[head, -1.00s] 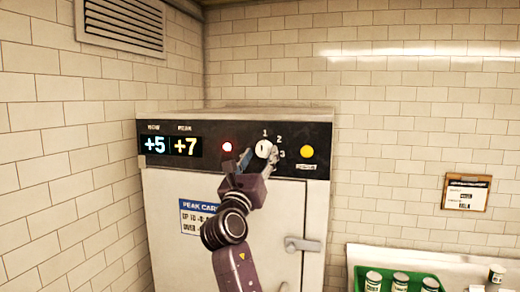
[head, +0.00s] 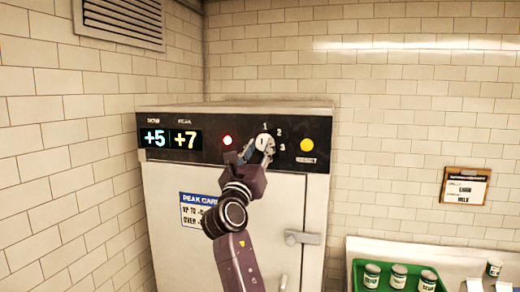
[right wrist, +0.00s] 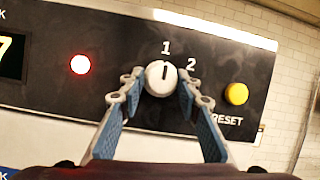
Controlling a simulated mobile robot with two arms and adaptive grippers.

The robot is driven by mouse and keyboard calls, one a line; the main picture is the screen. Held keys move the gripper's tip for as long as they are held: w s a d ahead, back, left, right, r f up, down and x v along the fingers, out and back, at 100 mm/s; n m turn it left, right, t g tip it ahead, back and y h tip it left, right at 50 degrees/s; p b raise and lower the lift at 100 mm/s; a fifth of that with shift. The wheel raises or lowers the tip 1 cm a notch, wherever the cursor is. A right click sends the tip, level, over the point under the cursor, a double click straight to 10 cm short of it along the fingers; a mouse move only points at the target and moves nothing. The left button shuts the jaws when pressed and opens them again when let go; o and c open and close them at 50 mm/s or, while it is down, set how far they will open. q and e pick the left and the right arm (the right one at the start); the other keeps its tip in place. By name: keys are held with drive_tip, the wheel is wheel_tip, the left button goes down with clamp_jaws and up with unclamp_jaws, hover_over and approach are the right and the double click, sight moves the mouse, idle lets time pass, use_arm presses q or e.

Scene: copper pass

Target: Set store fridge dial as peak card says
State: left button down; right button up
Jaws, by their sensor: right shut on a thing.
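The store fridge (head: 170,235) has a black panel with a white round dial (head: 262,142), numbered 1, 2 and 3 around it. In the right wrist view the dial (right wrist: 159,78) has a dark mark pointing up toward 1. My right gripper (head: 259,150) is shut on the dial, one finger on each side; both fingers (right wrist: 160,88) show in the right wrist view. The peak card (head: 188,212), white with a blue header, is on the fridge door, reading "UP TO" and "OVER"; my arm hides its right part. The peak display (head: 185,139) reads +7. My left gripper is not in view.
The now display (head: 154,139) reads +5. A lit red lamp (head: 227,140) is left of the dial, a yellow reset button (head: 307,145) right. The door handle (head: 303,238) is below. A green crate (head: 358,276) with cans stands at the lower right.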

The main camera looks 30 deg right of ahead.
drive_tip(key=shift+m+g+h+b, duration=0.6)
drive_tip(key=shift+m+g+b, duration=0.3)
drive_tip(key=shift+m, duration=0.7)
drive_tip(key=shift+c, duration=0.3)
drive_tip(key=m, duration=0.2)
drive_tip(key=m+g+b, duration=0.1)
drive_tip(key=shift+a+r+m+g+h, duration=0.1)
drive_tip(key=shift+m+g+h, duration=0.2)
drive_tip(key=shift+m, duration=0.1)
drive_tip(key=m+g, duration=0.1)
drive_tip(key=m, duration=0.2)
drive_tip(key=shift+r+g+b, duration=0.15)
drive_tip(key=shift+g+b, duration=0.15)
drive_tip(key=shift+b, duration=0.1)
drive_tip(key=shift+r+m+g, duration=0.15)
drive_tip(key=shift+m+g, duration=0.45)
drive_tip(key=shift+m, duration=1)
